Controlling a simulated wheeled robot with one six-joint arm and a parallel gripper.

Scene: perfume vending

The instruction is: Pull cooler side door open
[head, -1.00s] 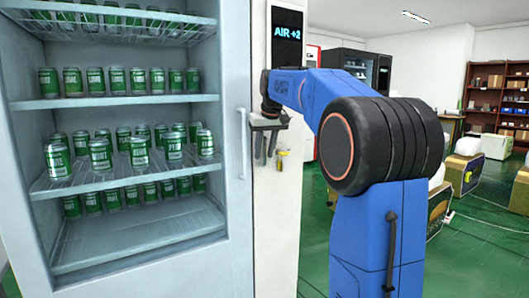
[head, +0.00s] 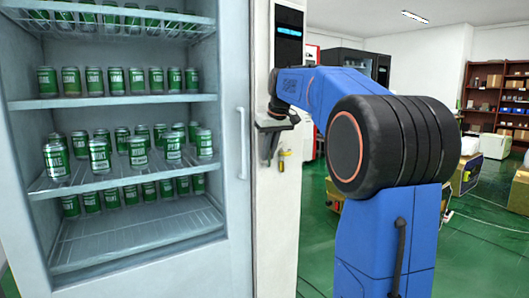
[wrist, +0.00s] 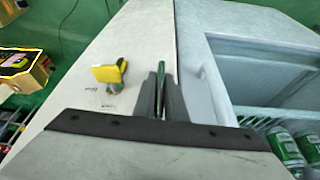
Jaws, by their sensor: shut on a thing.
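The cooler (head: 120,258) fills the left of the head view, with a pale vertical handle (head: 241,143) on its front edge. The handle also shows in the wrist view (wrist: 215,92). A narrow white side panel (head: 284,225) stands at its right; I cannot tell whether it is the side door or whether it stands ajar. My gripper (head: 269,149) is in front of this panel, right of the handle. In the wrist view its dark fingers (wrist: 161,95) are shut on a thin dark-green upright piece (wrist: 162,72). What this piece is attached to is hidden.
A small yellow-and-green item (wrist: 108,73) is on the white panel beside my fingers; it shows yellow in the head view (head: 281,164). Several green cans (head: 100,155) stand on the cooler shelves. Boxes (head: 466,172) stand at the right.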

